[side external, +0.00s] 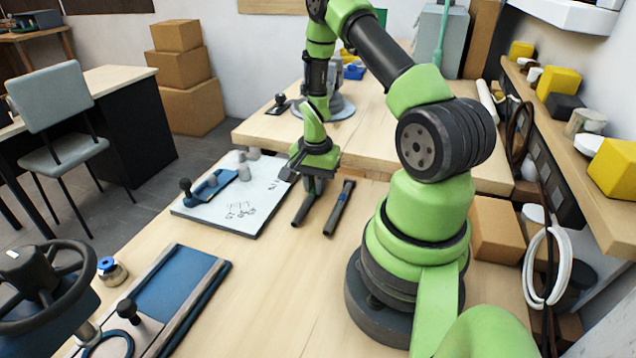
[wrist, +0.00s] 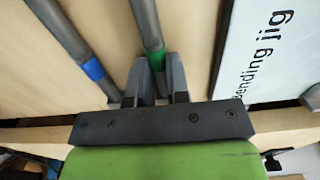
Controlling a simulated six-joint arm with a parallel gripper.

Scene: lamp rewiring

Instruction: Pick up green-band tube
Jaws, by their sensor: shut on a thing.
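The green-band tube (wrist: 148,25) is a grey tube with a green band, and in the wrist view it runs between the two fingers of my gripper (wrist: 158,72). The fingers are shut on it at the green band. In the side view my gripper (side external: 316,180) points down over the table and the green-band tube (side external: 302,210) sticks out below it. I cannot tell whether the tube touches the table. A second grey tube with a blue band (wrist: 72,42) lies beside it, apart from the fingers; it also shows in the side view (side external: 339,210).
A blue-topped fixture (side external: 175,285) is at the front left. The wooden table (side external: 290,290) is clear in front of the tubes.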

